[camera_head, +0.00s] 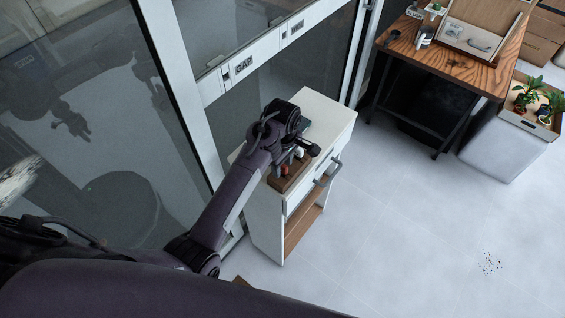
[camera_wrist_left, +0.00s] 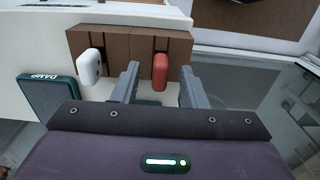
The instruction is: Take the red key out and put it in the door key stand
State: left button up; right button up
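A red key (camera_wrist_left: 160,72) stands upright in a brown wooden block (camera_wrist_left: 118,45), the likely key stand, with a white key (camera_wrist_left: 91,68) in the slot to its left. The block (camera_head: 290,181) is on top of a narrow white cabinet in the head view, partly hidden by my left arm. My left gripper (camera_wrist_left: 160,86) is open. In the wrist view its fingers are on either side of the red key, with gaps to both sides. In the head view the left gripper (camera_head: 311,148) is over the cabinet top. My right gripper is not in view.
The white cabinet (camera_head: 331,112) stands against glass doors (camera_head: 85,120) with pale frames. A dark green box marked DAMP (camera_wrist_left: 47,99) lies left of the block. A wooden table (camera_head: 461,60) and a crate of potted plants (camera_head: 548,131) are at the back right. The floor at right is open.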

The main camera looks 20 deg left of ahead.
pick_arm(q)
jog(key=shift+r, duration=0.1)
notch_tip(320, 180, up, 7)
jog(key=shift+f+b, duration=0.1)
jog(key=shift+b, duration=1.1)
jog(key=shift+r, duration=0.4)
